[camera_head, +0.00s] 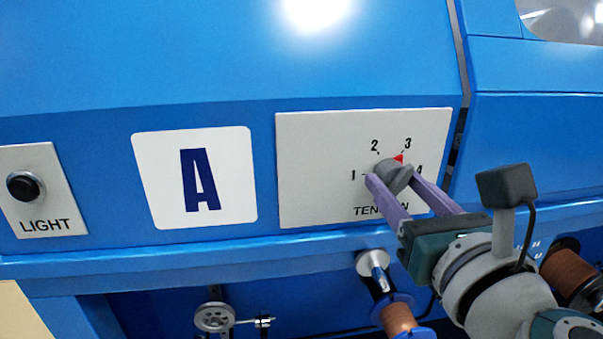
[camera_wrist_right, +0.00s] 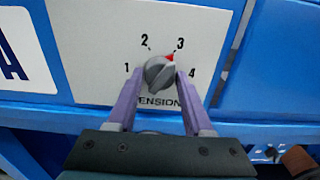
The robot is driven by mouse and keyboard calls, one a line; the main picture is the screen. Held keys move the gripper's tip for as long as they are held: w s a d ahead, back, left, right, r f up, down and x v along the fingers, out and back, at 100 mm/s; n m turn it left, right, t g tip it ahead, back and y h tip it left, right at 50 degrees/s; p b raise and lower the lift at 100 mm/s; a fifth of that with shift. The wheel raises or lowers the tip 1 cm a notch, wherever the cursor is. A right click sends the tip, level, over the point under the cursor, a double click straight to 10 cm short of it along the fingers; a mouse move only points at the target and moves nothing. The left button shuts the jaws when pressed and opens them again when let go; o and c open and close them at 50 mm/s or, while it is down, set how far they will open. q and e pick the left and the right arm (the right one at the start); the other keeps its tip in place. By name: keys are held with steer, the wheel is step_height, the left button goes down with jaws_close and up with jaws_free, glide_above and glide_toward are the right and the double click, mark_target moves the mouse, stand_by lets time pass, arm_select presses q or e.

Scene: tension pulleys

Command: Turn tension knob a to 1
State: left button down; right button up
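The tension knob (camera_head: 392,174) is a grey round dial with a red pointer mark, on a white panel (camera_head: 310,150) labelled TENSION, beside the big letter A. Its red mark points at 3; the scale runs from 1 on the left to 4 on the right. My right gripper (camera_head: 392,178) has its two purple fingers on either side of the knob. In the right wrist view the knob (camera_wrist_right: 159,73) lies between the fingertips (camera_wrist_right: 159,76), which look open, with a small gap at least on the left. Whether either finger touches it is unclear. My left gripper is not in view.
A white plate with a blue A (camera_head: 228,180) and a black LIGHT button (camera_head: 25,186) are left of the panel. Below the blue ledge (camera_head: 200,255) are a copper-coloured spool (camera_head: 398,318) and a small pulley (camera_head: 214,317). The blue face above the panel is clear.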

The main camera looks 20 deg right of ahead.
jaws_close()
steer(key=shift+n, duration=0.4)
steer(key=n+p, duration=0.2)
steer(key=n, duration=0.2)
steer(key=shift+r, duration=0.15)
steer(key=n+p, duration=0.1)
steer(key=n, duration=0.4)
steer(key=shift+p, duration=0.3)
steer(key=n+p, duration=0.3)
steer(key=n, duration=0.4)
steer(key=shift+d+r, duration=0.1)
steer(key=n+p, duration=0.1)
steer(key=n, duration=0.2)
steer(key=shift+n, duration=0.4)
steer(key=shift+n+p, duration=0.65)
steer(key=shift+n, duration=0.95)
